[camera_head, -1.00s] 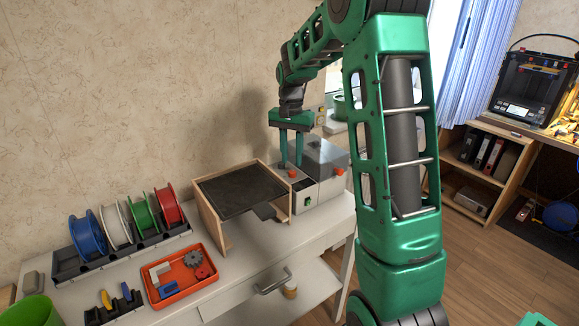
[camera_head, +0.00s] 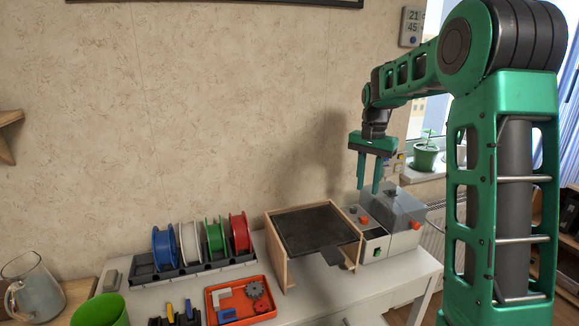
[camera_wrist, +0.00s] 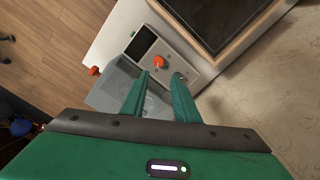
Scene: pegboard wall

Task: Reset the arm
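My gripper (camera_head: 369,186) points down above the grey machine (camera_head: 404,240) at the right end of the white table. Its two green fingers stand apart with nothing between them. In the wrist view, the gripper (camera_wrist: 161,80) is open, and the machine's orange knob (camera_wrist: 158,62) and panel lie beyond the fingertips. My green arm reaches down from the upper right in the head view.
A wooden box with a dark top (camera_head: 315,228) stands left of the machine. A spool rack (camera_head: 178,270) with several coloured spools and an orange tray (camera_head: 262,314) stand further left. A plant pot (camera_head: 425,157) sits on the windowsill. The wall area above the table is clear.

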